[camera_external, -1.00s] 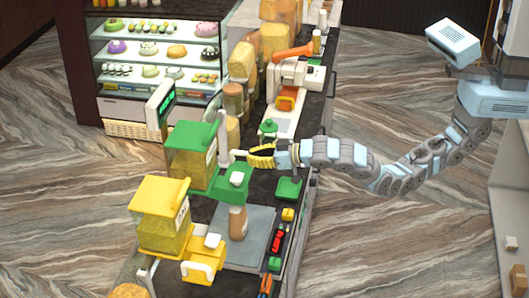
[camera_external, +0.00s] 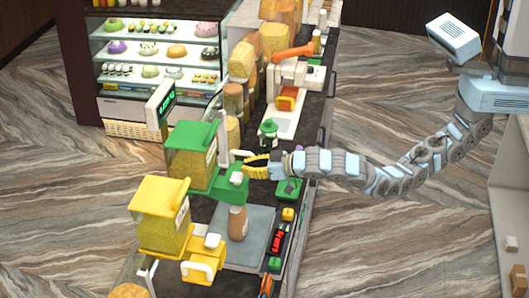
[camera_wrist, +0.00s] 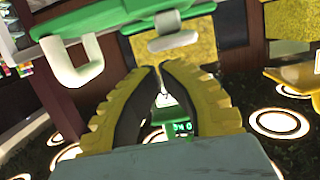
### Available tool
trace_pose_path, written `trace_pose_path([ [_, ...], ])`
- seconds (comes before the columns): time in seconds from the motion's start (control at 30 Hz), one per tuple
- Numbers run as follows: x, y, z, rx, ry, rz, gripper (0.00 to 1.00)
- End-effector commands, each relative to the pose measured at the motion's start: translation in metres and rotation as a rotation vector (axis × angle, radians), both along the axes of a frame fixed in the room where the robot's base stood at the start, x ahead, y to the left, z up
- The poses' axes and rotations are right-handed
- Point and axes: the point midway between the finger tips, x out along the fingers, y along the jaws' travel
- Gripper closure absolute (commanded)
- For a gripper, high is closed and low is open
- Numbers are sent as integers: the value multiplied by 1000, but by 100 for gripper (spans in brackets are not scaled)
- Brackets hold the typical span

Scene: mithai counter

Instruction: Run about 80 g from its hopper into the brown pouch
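The green-lidded hopper (camera_external: 190,158) holds yellow-gold bits. A pale block (camera_wrist: 172,40) on a green part is just beyond the tips. Contact with it is unclear. The pouch's contents cannot be seen.
A yellow-lidded hopper (camera_external: 163,218) and its yellow spout (camera_external: 202,265) stand nearer the camera. A red readout (camera_external: 279,238) beside the plate is too small to read. Jars (camera_external: 233,98) and an orange-handled machine (camera_external: 292,72) line the counter behind. Floor right of the counter is clear.

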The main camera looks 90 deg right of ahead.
Motion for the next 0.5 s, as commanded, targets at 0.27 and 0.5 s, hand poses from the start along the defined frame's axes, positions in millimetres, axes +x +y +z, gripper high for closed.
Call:
trace_pose_path([
  [0.27,0,0,-1,0,0,0,100],
  [0.5,0,-1,-15,0,0,-1,100],
])
